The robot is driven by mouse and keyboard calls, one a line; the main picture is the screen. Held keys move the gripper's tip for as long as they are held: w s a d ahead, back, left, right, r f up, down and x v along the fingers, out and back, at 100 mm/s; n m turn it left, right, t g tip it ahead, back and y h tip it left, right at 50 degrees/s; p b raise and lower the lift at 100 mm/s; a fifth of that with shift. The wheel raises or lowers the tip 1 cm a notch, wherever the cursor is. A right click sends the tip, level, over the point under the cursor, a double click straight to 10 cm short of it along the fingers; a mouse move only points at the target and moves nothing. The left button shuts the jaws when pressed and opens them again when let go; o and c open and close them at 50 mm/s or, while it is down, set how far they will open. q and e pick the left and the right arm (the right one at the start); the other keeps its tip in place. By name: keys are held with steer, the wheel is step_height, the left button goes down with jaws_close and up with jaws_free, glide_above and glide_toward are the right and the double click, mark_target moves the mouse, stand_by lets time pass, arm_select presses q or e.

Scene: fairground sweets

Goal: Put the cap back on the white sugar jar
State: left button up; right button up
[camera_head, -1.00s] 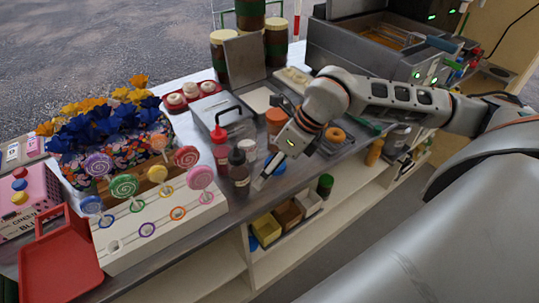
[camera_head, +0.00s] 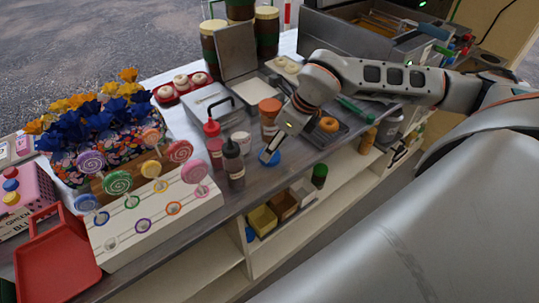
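A small white jar (camera_head: 240,141) stands on the metal counter behind the dark squeeze bottle. Its top looks pale; I cannot tell whether it is the sugar jar or whether it is open. A round blue piece that looks like a cap (camera_head: 273,159) lies near the counter's front edge, to the right of the jar. My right gripper (camera_head: 268,154) reaches down from the right, its fingertips at the left side of the blue piece and partly in front of it. I cannot tell whether they touch it or how far they are open. My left gripper is not in view.
A red bottle (camera_head: 214,145) and a dark bottle (camera_head: 233,166) stand close to the jar's left. An orange-topped jar (camera_head: 270,109) stands behind my gripper. A lollipop stand (camera_head: 150,232) is at the left; a tray with an orange ring (camera_head: 329,124) is at the right.

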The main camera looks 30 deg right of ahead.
mark_target(275, 159)
steer(key=shift+d+p+x, duration=0.1)
steer(key=shift+p+x, duration=0.15)
steer(key=shift+x, duration=1.05)
steer(key=shift+d+p+x, duration=0.15)
steer(key=shift+p+x, duration=0.05)
steer(key=shift+x, duration=1.1)
steer(key=shift+s, duration=0.1)
steer(key=c, duration=0.8)
